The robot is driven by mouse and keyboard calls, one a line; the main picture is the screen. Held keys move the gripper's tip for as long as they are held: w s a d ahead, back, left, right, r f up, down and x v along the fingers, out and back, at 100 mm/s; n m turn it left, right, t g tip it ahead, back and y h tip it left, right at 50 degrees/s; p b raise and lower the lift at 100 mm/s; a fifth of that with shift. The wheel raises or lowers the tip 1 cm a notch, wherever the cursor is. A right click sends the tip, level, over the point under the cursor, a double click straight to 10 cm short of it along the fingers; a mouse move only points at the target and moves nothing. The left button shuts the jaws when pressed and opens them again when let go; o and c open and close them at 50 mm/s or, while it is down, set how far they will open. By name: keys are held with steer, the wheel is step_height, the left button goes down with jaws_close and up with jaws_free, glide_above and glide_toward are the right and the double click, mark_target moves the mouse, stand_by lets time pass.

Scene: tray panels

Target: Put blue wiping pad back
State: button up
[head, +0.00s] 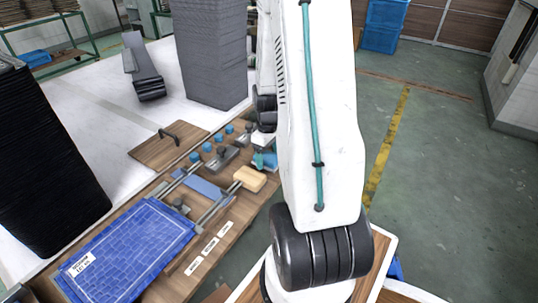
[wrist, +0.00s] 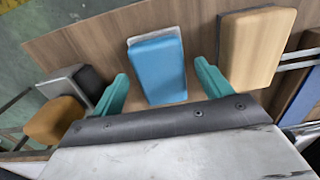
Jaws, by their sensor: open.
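The blue wiping pad (wrist: 158,70) lies on the wooden board in the wrist view, with a pale edge on its far side. My gripper (wrist: 161,72) is open, with one teal finger on each side of the pad and a visible gap to both. I cannot tell how far above the board the fingertips are. In the head view my gripper (head: 262,156) is at the right edge of the board, and the pad (head: 270,161) is partly hidden there by the gripper and arm.
A tan block (wrist: 256,46) lies right of the pad; an orange-brown block (wrist: 54,120) and a grey block (wrist: 72,80) are left of it. In the head view, metal rails, blue-topped knobs (head: 207,147) and a blue tiled panel (head: 130,250) occupy the board. Black stacks stand behind.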

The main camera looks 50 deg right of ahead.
mark_target(268, 155)
step_height(268, 155, up, 11)
steer(key=w+a+r, duration=0.1)
steer(key=a+r, duration=0.6)
steer(key=a, duration=0.2)
steer(key=s+a+r, duration=0.4)
steer(key=s+a, duration=0.3)
steer(key=a, duration=0.3)
steer(key=s+a+r+t, duration=0.1)
steer(key=s+a+r, duration=0.4)
steer(key=a, duration=0.5)
steer(key=shift+s+a+r+m, duration=0.25)
steer(key=shift+s+m, duration=0.15)
steer(key=shift+s, duration=0.45)
